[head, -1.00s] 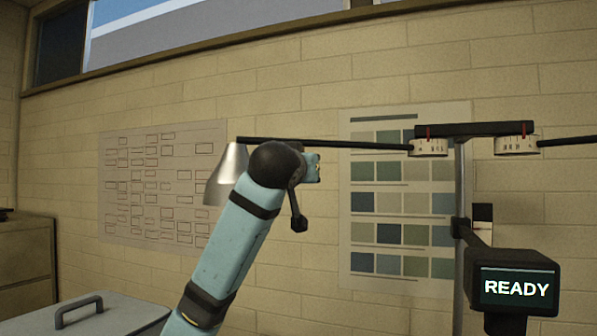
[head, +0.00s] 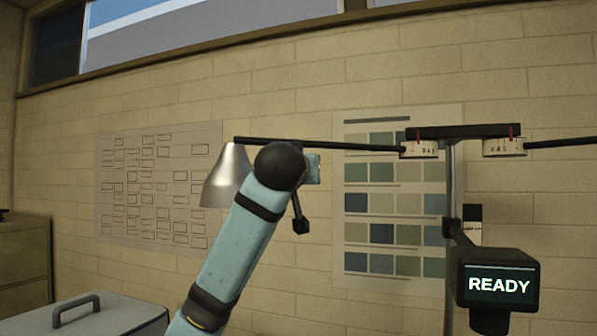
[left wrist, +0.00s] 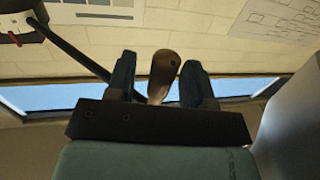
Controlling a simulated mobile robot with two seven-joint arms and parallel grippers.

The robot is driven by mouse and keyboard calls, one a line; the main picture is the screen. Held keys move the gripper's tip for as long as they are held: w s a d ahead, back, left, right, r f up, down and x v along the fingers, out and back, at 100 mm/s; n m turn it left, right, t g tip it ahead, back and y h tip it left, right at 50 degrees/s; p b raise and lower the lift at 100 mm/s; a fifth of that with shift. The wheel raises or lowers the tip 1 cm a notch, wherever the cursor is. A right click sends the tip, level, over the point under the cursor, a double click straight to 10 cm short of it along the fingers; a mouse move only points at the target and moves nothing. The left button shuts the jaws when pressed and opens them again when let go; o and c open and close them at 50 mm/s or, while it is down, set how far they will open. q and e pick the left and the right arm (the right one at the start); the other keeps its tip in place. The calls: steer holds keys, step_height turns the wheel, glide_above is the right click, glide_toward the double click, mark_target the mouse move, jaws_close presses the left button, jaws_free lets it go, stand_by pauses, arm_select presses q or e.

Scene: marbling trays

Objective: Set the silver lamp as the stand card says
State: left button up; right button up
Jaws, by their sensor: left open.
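The silver lamp (head: 226,178) has a cone-shaped shade hanging at the left end of a long black arm (head: 330,143). That arm runs to a white dial (head: 420,149) under the crossbar of the stand (head: 470,131). The dial carries small marks that I cannot read surely. In the head view the fingers are hidden behind my wrist. My right gripper is not in view.
A second white dial (head: 503,147) and black arm (head: 565,142) extend right, out of frame. A screen (head: 500,286) reads READY. A small black-and-white card (head: 474,222) is beside the post. A grey lidded box (head: 110,318) sits at lower left. A colour chart (head: 395,283) hangs behind.

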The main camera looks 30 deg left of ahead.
arm_select(q)
steer(key=b+v, duration=0.3)
steer(key=v, duration=1.1)
steer(key=shift+b, duration=0.35)
